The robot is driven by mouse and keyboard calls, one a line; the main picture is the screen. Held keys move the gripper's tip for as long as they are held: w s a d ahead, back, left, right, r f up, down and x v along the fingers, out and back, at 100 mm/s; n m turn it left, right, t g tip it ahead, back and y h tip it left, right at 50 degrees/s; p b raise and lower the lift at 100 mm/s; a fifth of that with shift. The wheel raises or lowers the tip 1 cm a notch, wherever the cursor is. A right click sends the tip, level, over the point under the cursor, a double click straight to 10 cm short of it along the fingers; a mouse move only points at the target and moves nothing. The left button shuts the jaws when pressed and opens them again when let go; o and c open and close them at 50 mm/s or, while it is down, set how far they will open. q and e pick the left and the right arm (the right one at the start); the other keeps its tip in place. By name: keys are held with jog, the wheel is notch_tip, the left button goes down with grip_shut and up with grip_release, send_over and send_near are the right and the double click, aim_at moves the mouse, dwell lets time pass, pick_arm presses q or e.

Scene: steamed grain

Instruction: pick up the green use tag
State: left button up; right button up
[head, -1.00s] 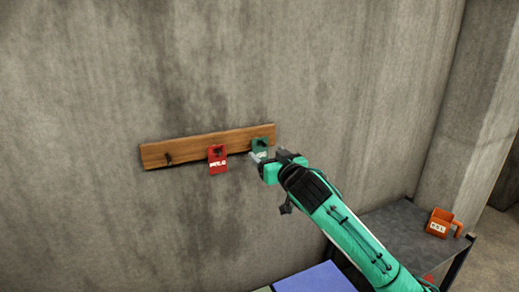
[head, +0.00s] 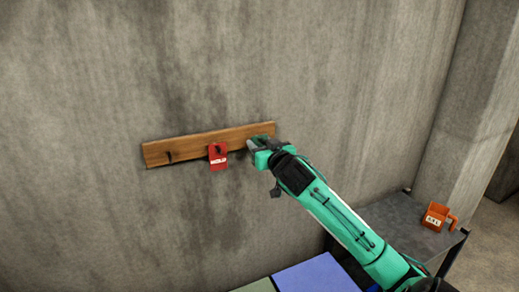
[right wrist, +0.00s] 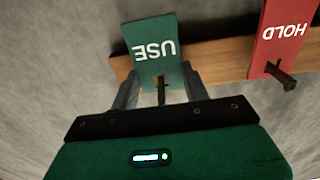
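The green USE tag (right wrist: 153,48) hangs on the wooden rail, its lettering upside down in the right wrist view. My right gripper (right wrist: 160,80) is open at the tag, with one finger on each side of its peg end. I cannot tell whether the fingers touch it. In the head view my right gripper (head: 256,146) is at the right end of the rail and hides most or all of the green tag. My left gripper is not in view.
The wooden rail (head: 190,146) is fixed to a concrete wall. A red HOLD tag (head: 218,161) hangs left of my right gripper, and a bare peg (head: 169,156) is farther left. An orange container (head: 436,215) stands on a dark table (head: 395,222) at the lower right.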

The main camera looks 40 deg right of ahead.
dwell(0.3)
jog(key=shift+r+b, duration=0.15)
jog(key=shift+b, duration=0.4)
jog(key=shift+s+a, duration=0.1)
jog(key=shift+s, duration=0.2)
jog(key=p+v, duration=1)
jog(key=v, duration=0.7)
jog(key=shift+s+r, duration=0.2)
jog(key=shift+r, duration=0.05)
